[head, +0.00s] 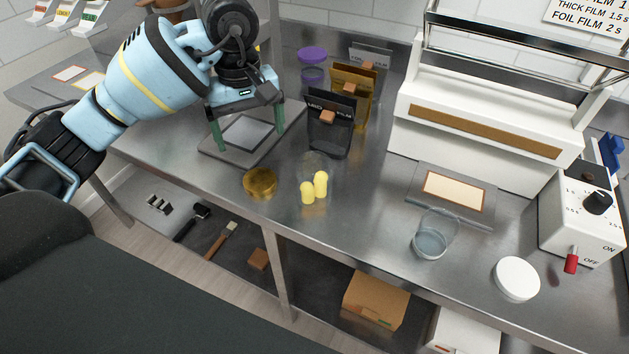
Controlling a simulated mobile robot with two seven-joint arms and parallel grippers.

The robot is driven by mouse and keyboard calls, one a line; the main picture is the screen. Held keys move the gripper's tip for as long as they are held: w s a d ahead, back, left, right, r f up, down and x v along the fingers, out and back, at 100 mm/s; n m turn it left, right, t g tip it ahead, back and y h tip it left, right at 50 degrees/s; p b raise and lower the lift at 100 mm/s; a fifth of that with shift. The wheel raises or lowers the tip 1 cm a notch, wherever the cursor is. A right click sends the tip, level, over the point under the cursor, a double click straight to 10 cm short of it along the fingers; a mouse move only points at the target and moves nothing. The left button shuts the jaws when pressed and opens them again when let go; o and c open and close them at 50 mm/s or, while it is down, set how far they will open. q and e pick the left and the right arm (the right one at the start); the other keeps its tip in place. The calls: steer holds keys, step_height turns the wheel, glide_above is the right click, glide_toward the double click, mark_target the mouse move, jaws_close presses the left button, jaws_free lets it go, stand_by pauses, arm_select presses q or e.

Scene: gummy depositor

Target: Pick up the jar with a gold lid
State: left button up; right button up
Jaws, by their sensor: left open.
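A gold lid (260,182) lies on the steel bench near its front edge. Just right of it stands a clear jar (314,165) with yellow pieces inside; its outline is faint and no lid shows on it. My left gripper (249,140) points down with its two green fingers spread and nothing between them. It is above a grey square plate, behind and slightly left of the gold lid, apart from the lid and the jar. My right gripper is not in view.
Dark and gold film pouches (330,130) and a purple-lidded jar (312,56) stand behind. Right are a white sealer (480,115), an open clear jar (430,240), a white lid (517,278) and a control box (582,215). Bench between the two clear jars is free.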

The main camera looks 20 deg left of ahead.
mark_target(316, 176)
arm_select(q)
steer(key=shift+w+d+f+n+b, duration=0.2)
steer(key=shift+d+f+n, duration=0.5)
steer(key=shift+d, duration=1.45)
steer(key=shift+w+d+f+n+b, duration=0.15)
steer(key=shift+d+n+b, duration=0.2)
steer(key=shift+d+n, duration=1.35)
steer(key=shift+w+d+f+n+b, duration=0.1)
steer(key=shift+d+f+n+b, duration=0.3)
steer(key=shift+d, duration=2.2)
steer(key=shift+f, duration=0.5)
steer(key=shift+a+f+p, duration=0.15)
steer(key=shift+f+p, duration=0.05)
steer(key=shift+f, duration=1)
steer(key=shift+a+f+p, duration=0.1)
steer(key=shift+f+p, duration=0.1)
steer(key=shift+f, duration=0.95)
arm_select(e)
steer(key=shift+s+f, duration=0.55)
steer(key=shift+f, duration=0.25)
arm_select(q)
steer(key=shift+c, duration=0.2)
